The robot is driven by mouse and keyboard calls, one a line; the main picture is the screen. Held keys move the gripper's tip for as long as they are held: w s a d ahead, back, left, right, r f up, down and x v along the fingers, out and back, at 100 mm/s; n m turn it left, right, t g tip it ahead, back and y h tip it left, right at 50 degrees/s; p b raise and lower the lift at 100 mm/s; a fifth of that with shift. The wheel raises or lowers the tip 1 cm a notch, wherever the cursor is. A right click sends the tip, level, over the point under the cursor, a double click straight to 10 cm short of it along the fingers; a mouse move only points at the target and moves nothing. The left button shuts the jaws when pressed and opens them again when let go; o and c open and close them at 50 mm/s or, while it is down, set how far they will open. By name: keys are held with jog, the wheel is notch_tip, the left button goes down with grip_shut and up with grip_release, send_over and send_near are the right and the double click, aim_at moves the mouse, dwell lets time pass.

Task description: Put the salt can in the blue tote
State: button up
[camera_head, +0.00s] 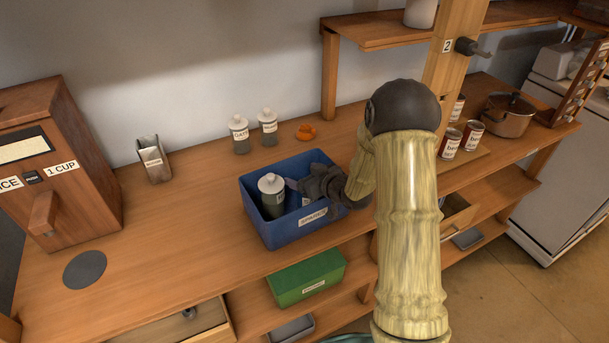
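The blue tote (264,232) stands on the wooden counter, with a label on its front. A grey canister with a white lid (272,192) stands upright in its left part; its label is turned away or unreadable, so I cannot tell if it is the salt can. My dark grey gripper (296,187) is over the tote's right part, its tips just right of the canister. I cannot tell whether they touch it. The fingers are small and partly hidden, so their opening is unclear. A small pale patch below them is too small to identify.
Two white-lidded jars (239,134) (268,127) and an orange item (306,132) stand behind the tote. A metal tin (153,159) and wooden dispenser (62,160) are left. Several labelled cans (450,143) and a pot (507,115) are right.

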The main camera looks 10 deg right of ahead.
jog(key=shift+s+f, duration=0.25)
jog(key=shift+f, duration=0.2)
jog(key=shift+w+r+p, duration=0.15)
jog(key=shift+r+p, duration=0.3)
jog(key=shift+p, duration=0.1)
jog(key=shift+d+r, duration=0.1)
jog(key=shift+r, duration=0.05)
jog(key=b+v, duration=0.2)
jog(key=v, duration=1)
jog(key=shift+r, duration=0.25)
jog(key=shift+w, duration=0.15)
jog(key=s+m+g+h, duration=0.6)
jog(key=s+g, duration=0.3)
jog(key=s, duration=1)
jog(key=shift+a+f+h, duration=0.4)
jog(key=shift+h, duration=0.1)
